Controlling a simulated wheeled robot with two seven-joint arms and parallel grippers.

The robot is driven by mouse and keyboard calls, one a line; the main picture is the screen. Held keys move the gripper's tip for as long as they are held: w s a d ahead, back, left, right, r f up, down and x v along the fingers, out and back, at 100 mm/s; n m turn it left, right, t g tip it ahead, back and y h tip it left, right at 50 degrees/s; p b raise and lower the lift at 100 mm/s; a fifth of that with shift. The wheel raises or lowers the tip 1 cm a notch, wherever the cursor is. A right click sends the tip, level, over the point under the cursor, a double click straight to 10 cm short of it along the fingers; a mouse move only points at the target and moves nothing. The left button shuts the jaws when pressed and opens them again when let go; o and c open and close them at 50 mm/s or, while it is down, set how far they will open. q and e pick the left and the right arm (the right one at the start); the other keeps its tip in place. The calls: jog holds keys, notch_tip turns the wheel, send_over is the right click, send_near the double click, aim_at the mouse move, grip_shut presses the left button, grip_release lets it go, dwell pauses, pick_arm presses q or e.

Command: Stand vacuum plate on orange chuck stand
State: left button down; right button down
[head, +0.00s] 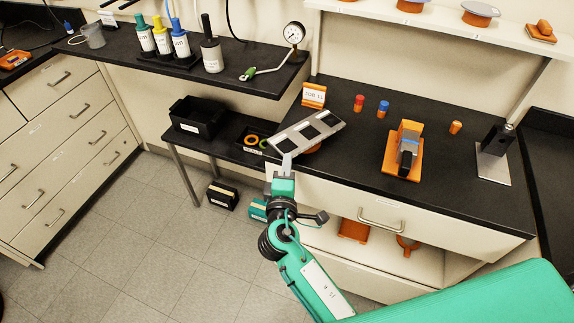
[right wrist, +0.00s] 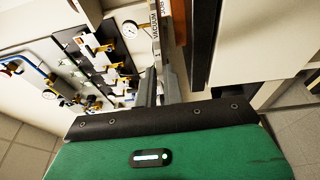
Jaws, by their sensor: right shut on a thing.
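The vacuum plate (head: 322,122) is a flat, light metal plate with black rectangular patches, tilted in the head view. My right gripper (head: 287,160) is shut on its near left end and holds it over the front left edge of the black bench. In the right wrist view the plate (right wrist: 157,30) shows nearly edge-on, with lettering, at the fingers (right wrist: 160,88). An orange thing (head: 313,149) shows partly from beneath the plate; it may be the chuck stand, but the plate hides most of it. My left gripper is not in view.
On the black bench (head: 460,190) stand an orange-based device (head: 403,165), small coloured pegs (head: 359,102), a job card holder (head: 314,95) and a dark device on a metal base (head: 494,165). A gauge (head: 293,35) stands at the back left.

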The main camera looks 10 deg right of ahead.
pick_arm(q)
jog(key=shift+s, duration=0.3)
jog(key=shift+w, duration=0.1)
